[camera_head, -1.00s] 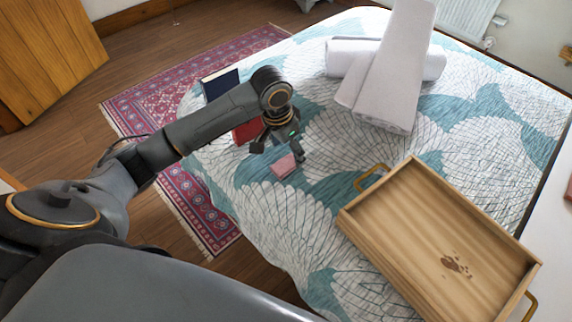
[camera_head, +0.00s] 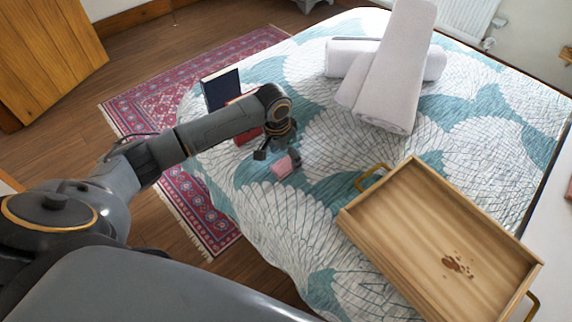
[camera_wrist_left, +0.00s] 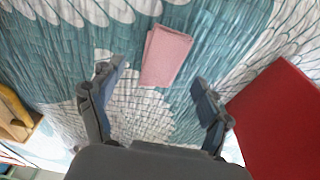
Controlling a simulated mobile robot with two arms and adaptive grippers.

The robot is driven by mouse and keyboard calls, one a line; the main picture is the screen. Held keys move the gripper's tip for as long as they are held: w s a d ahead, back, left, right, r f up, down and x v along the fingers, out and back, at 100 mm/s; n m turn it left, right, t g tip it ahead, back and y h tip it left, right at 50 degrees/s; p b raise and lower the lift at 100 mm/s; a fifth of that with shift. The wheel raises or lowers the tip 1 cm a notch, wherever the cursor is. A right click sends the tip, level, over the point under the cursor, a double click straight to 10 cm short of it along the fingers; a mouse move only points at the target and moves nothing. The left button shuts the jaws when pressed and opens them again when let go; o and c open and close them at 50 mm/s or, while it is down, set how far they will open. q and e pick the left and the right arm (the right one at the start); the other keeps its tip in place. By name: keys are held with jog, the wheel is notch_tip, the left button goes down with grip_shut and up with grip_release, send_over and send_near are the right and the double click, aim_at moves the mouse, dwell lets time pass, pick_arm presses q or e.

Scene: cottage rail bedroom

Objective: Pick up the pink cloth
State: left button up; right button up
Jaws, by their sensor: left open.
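The pink cloth (camera_head: 282,167) is a small folded piece lying on the patterned bed cover (camera_head: 275,200). In the left wrist view the pink cloth (camera_wrist_left: 165,56) lies ahead of and between my open fingers, apart from them. My left gripper (camera_head: 277,158) is close over the cloth in the head view and partly hides its edge. In the left wrist view the left gripper (camera_wrist_left: 160,86) has its fingers spread wide with nothing between the tips but bed cover and cloth. My right gripper is not in view.
A wooden tray (camera_head: 352,222) with brass handles stands on the bed to the right. White rolled towels (camera_head: 395,75) lie at the back. A dark blue book (camera_head: 221,90) and a red book (camera_wrist_left: 285,125) are beside the arm. A patterned rug (camera_head: 140,105) lies on the floor.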

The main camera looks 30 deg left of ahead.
aim_at(285, 162)
pick_arm(q)
jog(key=f, duration=0.3)
jog(key=shift+w+f, duration=0.2)
jog(key=shift+w, duration=0.1)
jog(key=shift+c, duration=0.2)
jog(key=c, duration=1.1)
jog(key=shift+r, duration=0.1)
jog(key=shift+r, duration=0.55)
jog(key=s+r, duration=0.1)
jog(key=r, duration=0.1)
jog(key=s+r, duration=0.1)
jog(key=r, duration=0.1)
jog(key=s+r, duration=0.2)
jog(key=shift+a+r+p, duration=0.3)
jog(key=shift+r+p, duration=0.1)
jog(key=s+a+r, duration=0.1)
jog(key=s+r, duration=0.4)
jog(key=s, duration=0.5)
